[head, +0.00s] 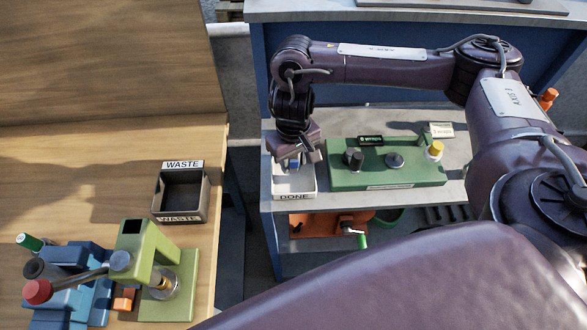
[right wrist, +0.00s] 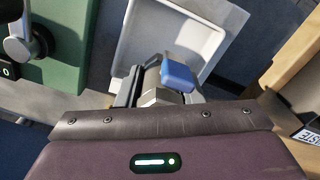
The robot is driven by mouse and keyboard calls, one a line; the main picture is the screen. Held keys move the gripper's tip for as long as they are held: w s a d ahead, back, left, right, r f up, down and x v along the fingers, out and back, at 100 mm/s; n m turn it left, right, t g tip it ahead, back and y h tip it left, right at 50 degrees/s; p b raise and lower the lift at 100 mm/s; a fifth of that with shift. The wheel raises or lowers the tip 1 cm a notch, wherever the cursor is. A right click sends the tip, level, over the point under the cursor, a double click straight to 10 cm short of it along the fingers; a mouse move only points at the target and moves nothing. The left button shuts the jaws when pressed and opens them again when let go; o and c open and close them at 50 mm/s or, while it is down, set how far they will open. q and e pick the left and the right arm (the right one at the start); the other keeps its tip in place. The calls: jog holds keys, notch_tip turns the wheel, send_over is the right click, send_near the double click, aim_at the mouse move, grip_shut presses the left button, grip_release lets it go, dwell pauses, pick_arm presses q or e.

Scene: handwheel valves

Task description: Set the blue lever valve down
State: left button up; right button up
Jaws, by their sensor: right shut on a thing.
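The blue lever valve has a blue handle (right wrist: 178,76) and a grey metal body (right wrist: 158,92); its blue part also shows small in the head view (head: 294,162). My right gripper (head: 297,158) points down and is shut on the valve. It holds the valve over the white tray labelled DONE (head: 295,195), which also shows in the right wrist view (right wrist: 145,35). The tray's visible floor is bare. I cannot tell whether the valve touches it. My left gripper is not in view.
A green fixture (head: 385,178) with several knobs stands right of the DONE tray on the grey bench. A black WASTE bin (head: 181,193) sits on the wooden table at left. A green press (head: 150,250) and a blue vise (head: 65,280) stand in front of it.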

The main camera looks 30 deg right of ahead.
aim_at(293, 169)
notch_tip(293, 169, down, 3)
jog(key=shift+s+r+b, duration=0.1)
jog(key=shift+b, duration=0.4)
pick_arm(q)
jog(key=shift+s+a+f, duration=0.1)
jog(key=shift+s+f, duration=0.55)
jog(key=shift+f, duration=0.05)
pick_arm(e)
jog(key=shift+f, duration=0.2)
jog(key=shift+f, duration=0.1)
jog(key=o, duration=1.1)
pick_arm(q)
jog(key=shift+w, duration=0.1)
pick_arm(e)
notch_tip(293, 169, up, 12)
jog(key=p, duration=0.3)
jog(key=shift+p, duration=0.4)
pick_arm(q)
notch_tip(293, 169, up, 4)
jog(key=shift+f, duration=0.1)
